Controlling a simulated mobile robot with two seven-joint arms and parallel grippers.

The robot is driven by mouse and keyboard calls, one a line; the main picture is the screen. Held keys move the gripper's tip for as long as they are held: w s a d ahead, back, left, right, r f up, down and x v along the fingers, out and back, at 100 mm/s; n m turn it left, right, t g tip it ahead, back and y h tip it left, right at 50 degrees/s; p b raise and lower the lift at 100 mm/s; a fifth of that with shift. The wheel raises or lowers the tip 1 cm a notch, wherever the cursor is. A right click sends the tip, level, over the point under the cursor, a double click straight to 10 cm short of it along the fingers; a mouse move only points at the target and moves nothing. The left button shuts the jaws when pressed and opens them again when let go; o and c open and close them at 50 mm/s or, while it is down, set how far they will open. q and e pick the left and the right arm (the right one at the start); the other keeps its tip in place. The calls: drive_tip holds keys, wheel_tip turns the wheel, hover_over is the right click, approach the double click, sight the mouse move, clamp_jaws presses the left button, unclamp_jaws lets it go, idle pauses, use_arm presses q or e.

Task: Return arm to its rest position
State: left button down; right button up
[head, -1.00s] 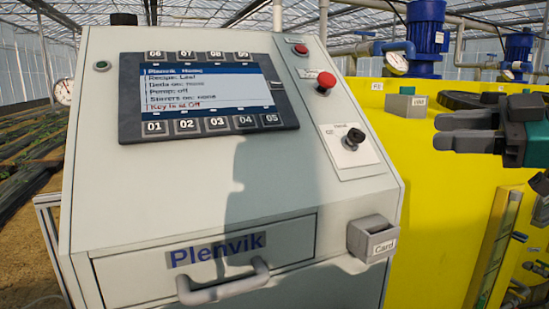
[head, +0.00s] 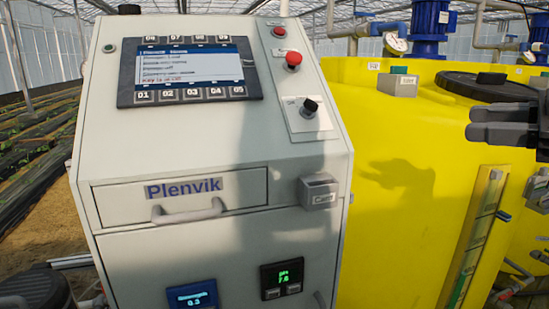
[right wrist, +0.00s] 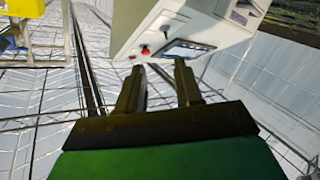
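My right gripper (head: 472,122) is at the right edge of the head view, in front of the yellow tank, with its fingers pointing left. It is apart from the cabinet and holds nothing. In the right wrist view the two fingers (right wrist: 160,68) show a gap between them, with nothing in it. The grey control cabinet (head: 230,150) stands left of it, with a screen (head: 190,72), a red button (head: 293,60) and a black key switch (head: 309,108). My left gripper does not show.
A card holder (head: 319,191) juts from the cabinet's right side, and a drawer handle (head: 187,212) from its front. The yellow tank (head: 400,220) has a black lid (head: 490,85), a grey box (head: 397,84) and blue pumps (head: 429,25). Planted beds lie at left.

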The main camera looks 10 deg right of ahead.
drive_tip(key=w+f+m+h, duration=0.3)
drive_tip(key=w+f+m, duration=0.35)
drive_tip(key=f, duration=0.75)
drive_tip(key=w+a+f+m+g+h, duration=0.1)
drive_tip(key=a+f+m+g+h, duration=0.15)
drive_tip(key=f, duration=1.65)
drive_tip(key=s+a+f+h+p, duration=0.1)
drive_tip(key=s+a+f, duration=0.35)
drive_tip(key=f, duration=0.25)
drive_tip(key=s+a+f+h+p, duration=0.1)
drive_tip(key=s+a+f, duration=0.2)
drive_tip(key=a+f, duration=0.3)
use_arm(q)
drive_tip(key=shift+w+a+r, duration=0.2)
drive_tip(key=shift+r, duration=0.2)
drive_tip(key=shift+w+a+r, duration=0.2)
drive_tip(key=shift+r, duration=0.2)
use_arm(e)
drive_tip(key=s+a+f, duration=0.5)
drive_tip(key=s+a, duration=0.2)
drive_tip(key=a, duration=0.2)
drive_tip(key=shift+s, duration=0.3)
drive_tip(key=shift+a+y, duration=0.1)
drive_tip(key=shift+y, duration=0.15)
